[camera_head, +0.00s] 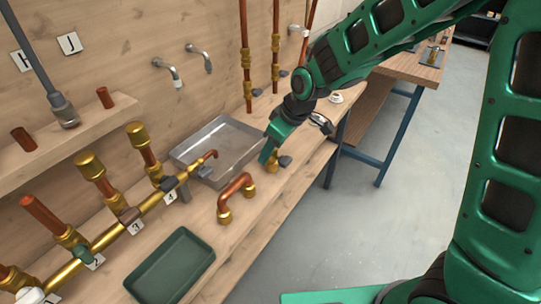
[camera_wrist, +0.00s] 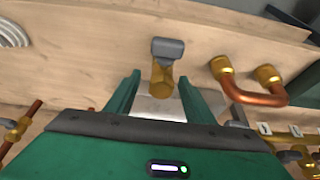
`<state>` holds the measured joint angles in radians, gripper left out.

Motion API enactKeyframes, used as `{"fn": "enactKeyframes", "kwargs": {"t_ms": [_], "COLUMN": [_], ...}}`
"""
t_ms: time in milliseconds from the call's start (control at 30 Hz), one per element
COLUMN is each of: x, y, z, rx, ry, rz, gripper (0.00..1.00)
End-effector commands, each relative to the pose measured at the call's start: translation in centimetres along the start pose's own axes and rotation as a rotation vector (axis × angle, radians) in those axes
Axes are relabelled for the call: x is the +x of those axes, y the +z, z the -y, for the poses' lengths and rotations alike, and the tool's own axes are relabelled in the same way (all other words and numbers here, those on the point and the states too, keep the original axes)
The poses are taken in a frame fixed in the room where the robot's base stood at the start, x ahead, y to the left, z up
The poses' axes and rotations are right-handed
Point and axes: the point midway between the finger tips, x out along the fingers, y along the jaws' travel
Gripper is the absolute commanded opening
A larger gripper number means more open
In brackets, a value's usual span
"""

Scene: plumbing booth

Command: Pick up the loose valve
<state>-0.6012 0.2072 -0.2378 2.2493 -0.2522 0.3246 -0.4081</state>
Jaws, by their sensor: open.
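The loose valve is a short brass body with a grey handle. In the head view the valve (camera_head: 273,166) stands on the wooden bench to the right of the metal sink, partly hidden by my gripper (camera_head: 268,152). In the wrist view the valve (camera_wrist: 161,82) lies ahead, its grey handle at the far end and the near end of its brass body between the fingertips. My gripper (camera_wrist: 159,88) is open, with one green finger on each side of the valve. I cannot tell whether either finger touches it.
A copper U-pipe with brass ends (camera_head: 236,196) lies left of the valve, also close by in the wrist view (camera_wrist: 262,96). The metal sink (camera_head: 190,153), a green tray (camera_head: 172,266) and a brass manifold (camera_head: 150,206) are further left. The bench's front edge is close.

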Motion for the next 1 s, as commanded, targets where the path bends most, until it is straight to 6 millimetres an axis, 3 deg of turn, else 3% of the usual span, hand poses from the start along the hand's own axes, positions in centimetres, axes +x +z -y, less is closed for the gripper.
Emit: {"fn": "enactKeyframes", "kwargs": {"t_ms": [167, 367, 733, 1000], "x": [0.0, 0.0, -0.8, -5.2], "y": [0.0, 0.0, -0.4, -2.2], "z": [0.0, 0.0, -0.1, -0.1], "rx": [0.000, 0.000, 0.000, -0.001], "ry": [0.000, 0.000, 0.002, 0.003], "rz": [0.000, 0.000, -0.004, -0.006], "gripper": [0.46, 0.00, 0.00, 0.00]}}
